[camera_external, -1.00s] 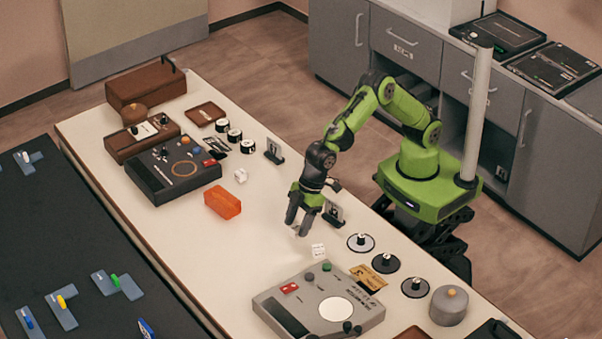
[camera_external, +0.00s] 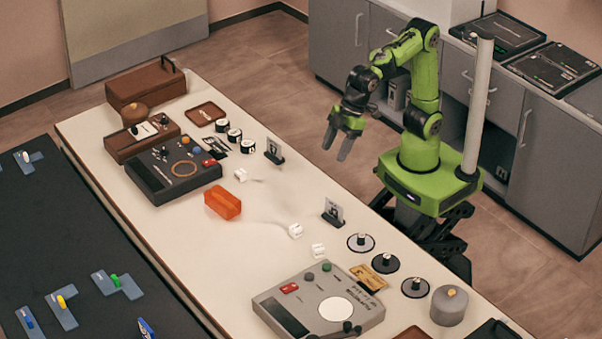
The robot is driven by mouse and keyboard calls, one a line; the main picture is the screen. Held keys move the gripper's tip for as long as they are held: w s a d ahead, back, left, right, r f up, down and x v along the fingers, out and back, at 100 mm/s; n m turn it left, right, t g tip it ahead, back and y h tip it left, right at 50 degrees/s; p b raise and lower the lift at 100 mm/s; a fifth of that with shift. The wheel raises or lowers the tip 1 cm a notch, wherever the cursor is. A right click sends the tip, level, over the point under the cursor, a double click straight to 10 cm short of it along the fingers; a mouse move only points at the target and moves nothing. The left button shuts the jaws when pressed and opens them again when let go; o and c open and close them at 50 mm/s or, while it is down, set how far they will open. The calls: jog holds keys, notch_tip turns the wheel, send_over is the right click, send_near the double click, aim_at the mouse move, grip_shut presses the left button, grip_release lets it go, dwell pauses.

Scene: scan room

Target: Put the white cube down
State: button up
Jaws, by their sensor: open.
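Three small white cubes lie on the long white table (camera_external: 270,270). One white cube (camera_external: 295,231) lies near the middle of the table. A second white cube (camera_external: 318,250) lies just below and right of it, apart from it. A third white cube (camera_external: 240,175) lies farther left, by the orange block. I cannot tell which cube the task means. My gripper (camera_external: 338,149) is open and empty, raised and pointing down to the right of the table's far edge, well away from the cubes.
An orange block (camera_external: 222,203) lies on the table. A dark device (camera_external: 172,172) stands at the left, a grey device (camera_external: 318,303) in front. Small card stands (camera_external: 333,213) and round dark discs (camera_external: 385,262) line the far edge. The table between the orange block and grey device is mostly clear.

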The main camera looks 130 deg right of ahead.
jog(key=s+d+f, duration=0.1)
jog(key=s+d, duration=0.1)
jog(key=s, duration=1.9)
jog(key=shift+s+d+f+t, duration=0.2)
jog(key=shift+s+t, duration=0.1)
jog(key=shift+s, duration=0.1)
notch_tip(320, 180, up, 10)
jog(key=p, duration=0.9)
jog(key=shift+f, duration=0.2)
jog(key=shift+o, duration=0.5)
